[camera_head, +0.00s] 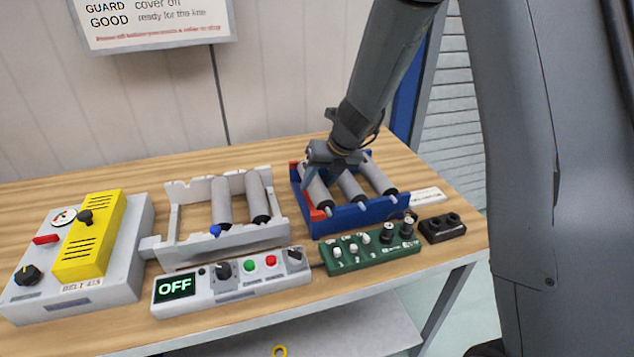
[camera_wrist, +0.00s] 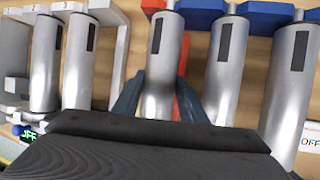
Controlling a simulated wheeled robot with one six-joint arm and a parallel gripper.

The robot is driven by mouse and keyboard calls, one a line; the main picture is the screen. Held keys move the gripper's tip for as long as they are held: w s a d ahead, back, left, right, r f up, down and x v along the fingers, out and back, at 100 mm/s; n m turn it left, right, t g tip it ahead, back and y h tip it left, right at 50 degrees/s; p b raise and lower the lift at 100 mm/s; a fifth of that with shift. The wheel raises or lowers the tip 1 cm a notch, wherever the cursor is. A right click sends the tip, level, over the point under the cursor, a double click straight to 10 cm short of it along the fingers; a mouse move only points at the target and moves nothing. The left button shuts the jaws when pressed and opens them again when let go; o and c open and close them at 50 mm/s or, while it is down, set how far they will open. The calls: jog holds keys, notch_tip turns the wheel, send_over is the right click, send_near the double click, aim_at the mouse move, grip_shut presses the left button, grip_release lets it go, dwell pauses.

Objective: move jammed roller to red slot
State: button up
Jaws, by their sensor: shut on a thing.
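My gripper (camera_head: 318,172) is shut on a grey roller (camera_head: 316,189) at the left end of the blue rack (camera_head: 345,222). The wrist view shows its two fingers (camera_wrist: 158,98) on either side of this roller (camera_wrist: 160,60). The roller lies over the red slot (camera_head: 318,214), lined up with its red ends; I cannot tell whether it is fully seated. Two more grey rollers lie in the rack to the right. The white frame (camera_head: 275,233) on the left holds two rollers on its right side, and its left part is empty.
In front stand a grey control box (camera_head: 230,292) reading OFF and a green switch box (camera_head: 370,258). A grey box with a yellow cover (camera_head: 90,236) is at the left. The table behind the frames is clear.

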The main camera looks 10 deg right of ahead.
jog(key=shift+f, duration=0.2)
jog(key=o, duration=1.5)
jog(key=shift+c, duration=0.2)
jog(key=v, duration=0.7)
jog(key=shift+s+d+r, duration=0.1)
jog(key=shift+s+r, duration=0.1)
jog(key=shift+r, duration=0.2)
